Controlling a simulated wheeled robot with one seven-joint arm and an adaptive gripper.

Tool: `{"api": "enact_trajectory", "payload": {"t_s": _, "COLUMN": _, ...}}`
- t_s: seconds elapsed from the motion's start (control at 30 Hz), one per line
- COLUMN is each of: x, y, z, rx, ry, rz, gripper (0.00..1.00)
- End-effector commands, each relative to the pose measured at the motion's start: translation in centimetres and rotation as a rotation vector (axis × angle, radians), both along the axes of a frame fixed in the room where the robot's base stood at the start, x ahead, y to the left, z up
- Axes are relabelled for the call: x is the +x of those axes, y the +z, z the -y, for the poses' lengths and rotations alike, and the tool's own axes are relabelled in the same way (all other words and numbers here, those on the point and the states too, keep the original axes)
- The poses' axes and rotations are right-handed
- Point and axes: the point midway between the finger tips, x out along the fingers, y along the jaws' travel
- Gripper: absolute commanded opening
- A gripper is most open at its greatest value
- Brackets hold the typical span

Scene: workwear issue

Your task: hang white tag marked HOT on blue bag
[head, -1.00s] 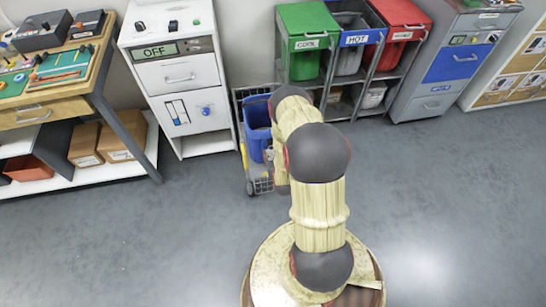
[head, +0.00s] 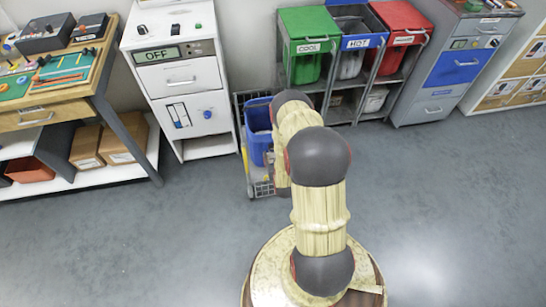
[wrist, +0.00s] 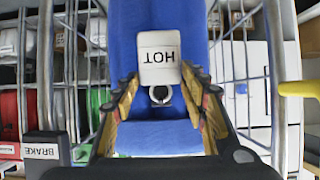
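The white tag marked HOT (wrist: 159,57) lies against the blue bag (wrist: 160,20) in the wrist view, its letters upside down in the picture. A grey ring (wrist: 160,93) shows just below the tag; I cannot tell whether it belongs to the tag or the bag. My gripper (wrist: 160,82) is open, with one finger on each side of the tag and ring and blue showing in the gaps. In the head view the blue bag (head: 257,138) sits in a wheeled wire cart, partly behind my arm. My gripper and the tag are hidden there.
Wire cart rails (wrist: 240,55) stand on both sides of the gripper, with a BRAKE label (wrist: 41,152) at lower left. A white cabinet (head: 178,75) stands left of the cart. Bins marked COOL (head: 309,47) and HOT (head: 358,43) stand behind it, right. The floor (head: 440,200) at right is clear.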

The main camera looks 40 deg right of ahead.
Motion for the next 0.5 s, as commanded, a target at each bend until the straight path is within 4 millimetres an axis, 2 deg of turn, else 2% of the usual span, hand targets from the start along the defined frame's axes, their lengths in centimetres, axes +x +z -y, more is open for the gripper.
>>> {"api": "enact_trajectory", "payload": {"t_s": 0.3, "x": 0.00, "y": 0.01, "z": 0.00, "rx": 0.000, "ry": 0.000, "rz": 0.000, "gripper": 0.63}}
{"api": "enact_trajectory", "payload": {"t_s": 0.5, "x": 0.00, "y": 0.00, "z": 0.00, "rx": 0.000, "ry": 0.000, "rz": 0.000, "gripper": 0.63}}
